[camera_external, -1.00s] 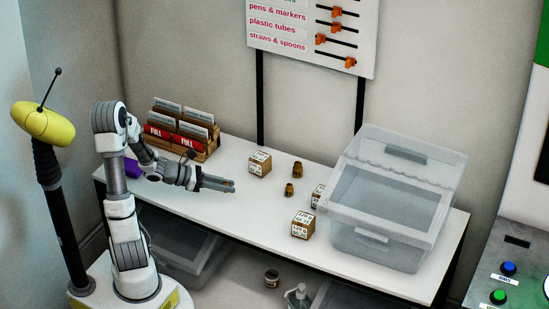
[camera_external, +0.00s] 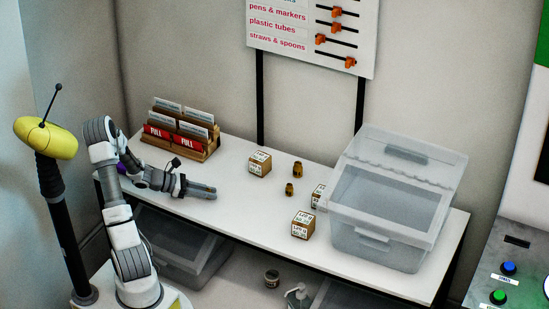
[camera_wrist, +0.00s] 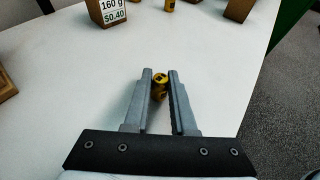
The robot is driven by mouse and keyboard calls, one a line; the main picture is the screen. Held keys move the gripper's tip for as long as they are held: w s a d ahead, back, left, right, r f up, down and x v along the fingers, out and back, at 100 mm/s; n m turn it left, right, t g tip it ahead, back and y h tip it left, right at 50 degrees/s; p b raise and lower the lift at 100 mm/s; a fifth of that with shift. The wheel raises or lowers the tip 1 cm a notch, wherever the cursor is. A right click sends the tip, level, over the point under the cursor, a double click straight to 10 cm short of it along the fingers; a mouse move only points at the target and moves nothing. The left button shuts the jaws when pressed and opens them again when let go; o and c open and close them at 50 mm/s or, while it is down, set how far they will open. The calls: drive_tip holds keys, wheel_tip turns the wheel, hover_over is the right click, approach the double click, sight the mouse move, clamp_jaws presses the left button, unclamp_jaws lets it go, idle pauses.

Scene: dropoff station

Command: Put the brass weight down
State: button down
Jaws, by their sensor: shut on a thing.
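My gripper (camera_external: 213,190) is low over the left part of the white table, with its fingers pointing right. In the wrist view my gripper (camera_wrist: 160,80) is shut on a small brass weight (camera_wrist: 160,86), which sits between the fingertips. I cannot tell whether this weight touches the table. In the external view it is too small or hidden to make out. Two other brass weights stand near the middle of the table, a larger one (camera_external: 297,169) behind a smaller one (camera_external: 289,189), both apart from my gripper.
The white table (camera_external: 245,205) is clear around my gripper. Labelled boxes (camera_external: 259,164) (camera_external: 318,196) (camera_external: 303,226) stand beyond it, and one label in the wrist view (camera_wrist: 110,12) reads 160 g. A card rack (camera_external: 180,135) is behind my arm. A clear bin (camera_external: 378,245) stands at the right.

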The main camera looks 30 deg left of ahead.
drive_tip(key=c, duration=0.7)
unclamp_jaws()
drive_tip(key=shift+f, duration=0.2)
drive_tip(key=shift+c, duration=0.2)
drive_tip(key=shift+r, duration=0.25)
drive_tip(key=p+v, duration=0.3)
drive_tip(key=v, duration=0.9)
drive_tip(key=s+d+r+m+g+y, duration=0.65)
drive_tip(key=s+d+r+m, duration=0.4)
drive_tip(key=d+m, duration=0.4)
drive_tip(key=s+a+r+m+t+y, duration=0.1)
drive_tip(key=s+r+m+t+y, duration=0.3)
drive_tip(key=m, duration=0.6)
drive_tip(key=shift+s+a+r+m, duration=0.15)
drive_tip(key=shift+s+r+m, duration=0.2)
drive_tip(key=shift+s+r, duration=0.65)
